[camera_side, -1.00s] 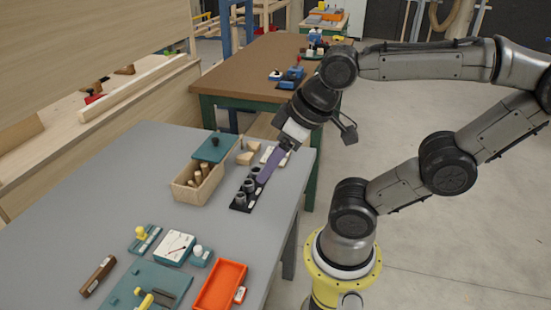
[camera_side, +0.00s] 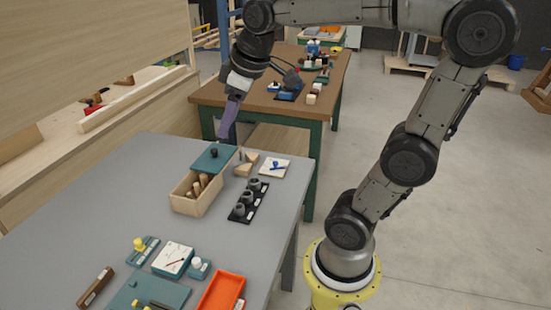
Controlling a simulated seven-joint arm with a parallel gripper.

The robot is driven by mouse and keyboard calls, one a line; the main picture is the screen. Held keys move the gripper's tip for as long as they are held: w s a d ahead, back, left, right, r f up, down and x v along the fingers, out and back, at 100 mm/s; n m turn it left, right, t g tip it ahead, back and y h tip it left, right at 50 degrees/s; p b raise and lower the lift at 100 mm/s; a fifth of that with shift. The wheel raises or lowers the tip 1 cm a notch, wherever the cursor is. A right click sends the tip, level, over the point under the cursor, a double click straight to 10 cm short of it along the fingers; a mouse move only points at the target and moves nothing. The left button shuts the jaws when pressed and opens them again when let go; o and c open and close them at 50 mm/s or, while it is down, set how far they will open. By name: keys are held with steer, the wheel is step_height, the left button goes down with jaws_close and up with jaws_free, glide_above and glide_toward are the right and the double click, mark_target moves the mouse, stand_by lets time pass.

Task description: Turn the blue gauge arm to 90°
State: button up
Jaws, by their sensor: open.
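The blue gauge arm (camera_side: 277,165) sits on a small white square plate (camera_side: 266,174) near the far right corner of the grey table. The arm's angle and any degree marks are too small to read. My gripper (camera_side: 224,137), with long purple fingers, hangs at the table's far end, left of the gauge and apart from it. It is open, with nothing visible between the fingers.
A wooden box (camera_side: 183,203) with pegs and a teal lid (camera_side: 211,159) stands just below my gripper in the picture. Wooden blocks (camera_side: 244,168) lie between it and the gauge. A black rack (camera_side: 237,219) with grey cups stands in front. A white dial (camera_side: 166,269) and orange tray (camera_side: 208,302) are nearer.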

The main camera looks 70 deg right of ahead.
steer(key=w+d+f+m+g, duration=0.1)
steer(key=w+d, duration=0.4)
steer(key=d, duration=0.3)
steer(key=m+g+y, duration=0.1)
steer(key=m+g, duration=0.3)
steer(key=m, duration=0.1)
glide_above(276, 162)
step_height(276, 162, down, 15)
step_height(276, 162, down, 14)
steer(key=shift+w, duration=0.1)
jaws_close()
